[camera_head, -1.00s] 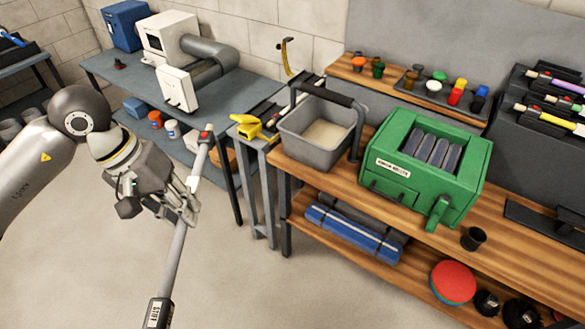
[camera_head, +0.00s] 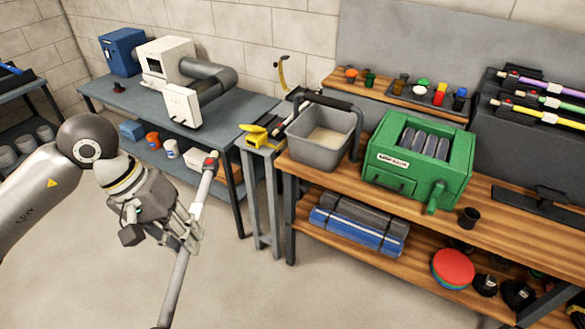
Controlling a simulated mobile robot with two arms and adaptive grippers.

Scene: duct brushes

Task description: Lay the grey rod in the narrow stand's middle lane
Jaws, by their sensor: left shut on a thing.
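The grey rod (camera_head: 178,278) is held by my left gripper (camera_head: 192,229), which is shut around its shaft. The rod slants, with its white section and red-marked end up towards the tables and its lower end at the bottom edge of the picture. It is in the air over the floor, left of the workbench. A narrow grey stand (camera_head: 273,226) with a yellow tool on top stands between the two tables. A black rack (camera_head: 492,150) at the right edge holds several coloured rods. My right gripper is out of view.
The wooden workbench (camera_head: 510,229) carries a grey bucket (camera_head: 318,155), a green roller machine (camera_head: 425,190) and a dark cup (camera_head: 469,218). A blue-grey table (camera_head: 225,118) with a white machine is behind my left arm. The floor in front is clear.

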